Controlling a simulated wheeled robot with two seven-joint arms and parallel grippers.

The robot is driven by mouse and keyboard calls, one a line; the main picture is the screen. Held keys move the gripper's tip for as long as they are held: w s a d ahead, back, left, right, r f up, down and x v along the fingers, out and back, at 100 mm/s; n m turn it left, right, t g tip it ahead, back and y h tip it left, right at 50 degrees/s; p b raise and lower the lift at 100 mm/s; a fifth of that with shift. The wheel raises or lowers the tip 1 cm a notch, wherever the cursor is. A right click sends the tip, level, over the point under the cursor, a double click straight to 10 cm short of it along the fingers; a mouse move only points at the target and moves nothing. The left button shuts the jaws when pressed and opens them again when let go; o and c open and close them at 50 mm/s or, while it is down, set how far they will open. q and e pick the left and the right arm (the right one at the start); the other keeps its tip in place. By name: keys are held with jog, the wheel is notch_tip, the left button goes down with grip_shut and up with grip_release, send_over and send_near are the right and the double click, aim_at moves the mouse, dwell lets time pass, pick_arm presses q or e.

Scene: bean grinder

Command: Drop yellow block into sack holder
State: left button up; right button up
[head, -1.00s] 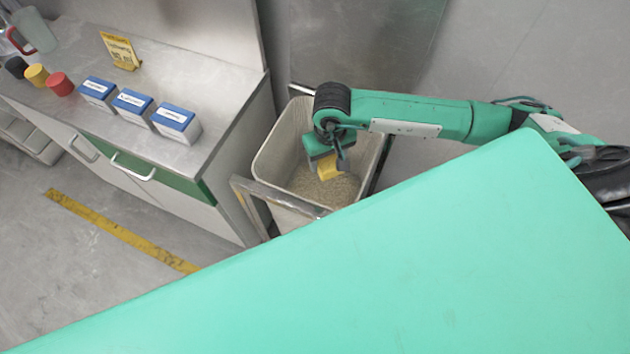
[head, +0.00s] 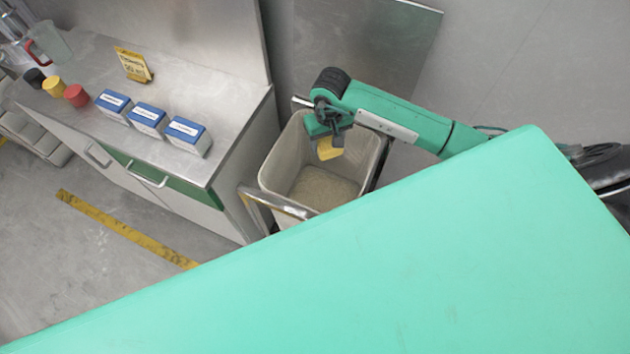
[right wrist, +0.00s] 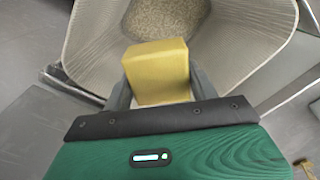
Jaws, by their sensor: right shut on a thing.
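My right gripper (head: 326,137) is shut on a yellow block (head: 328,150) and holds it above the open sack holder. In the right wrist view the yellow block (right wrist: 158,72) sits between the two grey fingers of my gripper (right wrist: 160,85). The sack holder (head: 275,175) is a pale liner in a metal frame, with grainy beige material at its bottom. The sack holder also shows around the block in the right wrist view (right wrist: 245,45). My left gripper is not in view.
A metal counter (head: 200,60) stands left of the sack holder. It bears several blue-and-white boxes (head: 148,118), red (head: 77,95), yellow (head: 53,86) and black (head: 34,77) cylinders, a yellow sign (head: 133,64) and a clear jug (head: 50,42). The large green surface in front hides part of the sack holder.

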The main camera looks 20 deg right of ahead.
jog(key=shift+f+b, duration=0.35)
jog(key=shift+f, duration=1.05)
jog(key=o, duration=1.1)
jog(key=shift+o, duration=0.2)
jog(key=shift+r, duration=0.1)
notch_tip(320, 180, up, 13)
jog(key=b, duration=0.4)
jog(key=shift+f, duration=0.2)
jog(key=shift+r, duration=0.5)
